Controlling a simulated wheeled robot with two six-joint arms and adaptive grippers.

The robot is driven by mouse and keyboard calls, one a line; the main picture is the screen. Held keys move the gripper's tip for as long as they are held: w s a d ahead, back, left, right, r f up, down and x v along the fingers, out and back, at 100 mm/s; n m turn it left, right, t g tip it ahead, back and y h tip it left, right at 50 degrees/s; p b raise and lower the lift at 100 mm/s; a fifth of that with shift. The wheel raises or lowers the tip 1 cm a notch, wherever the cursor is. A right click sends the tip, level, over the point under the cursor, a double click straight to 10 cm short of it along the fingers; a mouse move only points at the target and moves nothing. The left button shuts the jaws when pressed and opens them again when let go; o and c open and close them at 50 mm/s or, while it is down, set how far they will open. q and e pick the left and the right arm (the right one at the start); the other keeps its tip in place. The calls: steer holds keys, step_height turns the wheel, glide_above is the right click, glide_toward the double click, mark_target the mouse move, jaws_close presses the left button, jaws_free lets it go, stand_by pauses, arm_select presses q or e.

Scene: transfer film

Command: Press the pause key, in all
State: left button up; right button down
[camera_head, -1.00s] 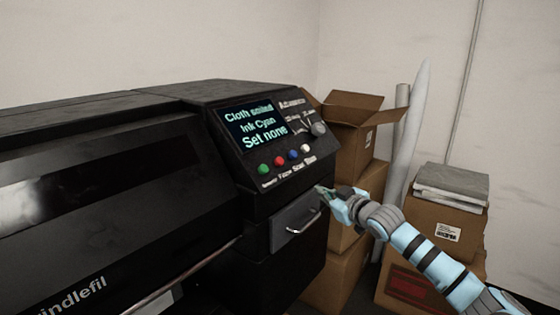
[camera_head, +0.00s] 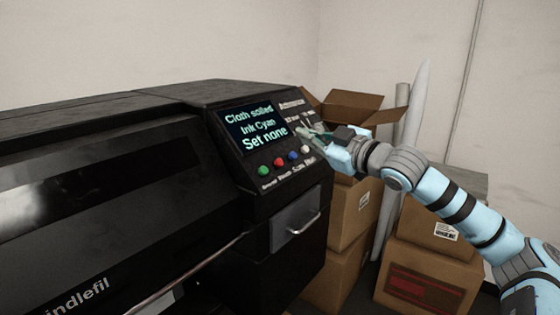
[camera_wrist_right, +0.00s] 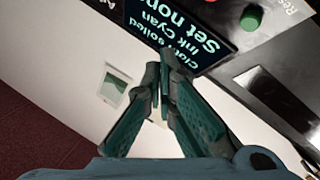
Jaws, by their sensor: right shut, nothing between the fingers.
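The black machine's sloped control panel (camera_head: 242,160) has a lit screen (camera_head: 250,128) reading "Cloth soiled, Ink Cyan, Set none". Below the screen is a row of round buttons: green (camera_head: 264,170), red (camera_head: 279,162), blue (camera_head: 293,156) and white (camera_head: 306,149). Small labels sit under them; I cannot read surely which says pause. My right gripper (camera_head: 302,131) is shut and empty, its tips in front of the panel, right of the screen and above the white button. In the right wrist view its fingertips (camera_wrist_right: 160,62) overlap the screen's edge; the green button (camera_wrist_right: 251,18) shows at top right. My left gripper is not in view.
The knob area at the panel's right is partly hidden by my right gripper. A drawer (camera_head: 290,225) with a metal handle lies below the panel. Cardboard boxes (camera_head: 349,215) stand close to the machine's right, with more boxes (camera_head: 425,280) and tall rolls (camera_head: 412,125) behind my right arm.

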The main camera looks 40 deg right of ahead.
mark_target(279, 163)
steer(key=w+a+f+p, duration=0.1)
steer(key=w+f+p, duration=0.3)
steer(key=w+f, duration=0.1)
steer(key=shift+w+a+f, duration=0.2)
steer(key=shift+a+f, duration=0.1)
steer(key=shift+a, duration=0.05)
stand_by(1.2)
steer(key=shift+w+f+p, duration=0.3)
steer(key=shift+w+p, duration=0.05)
steer(key=shift+p, duration=0.15)
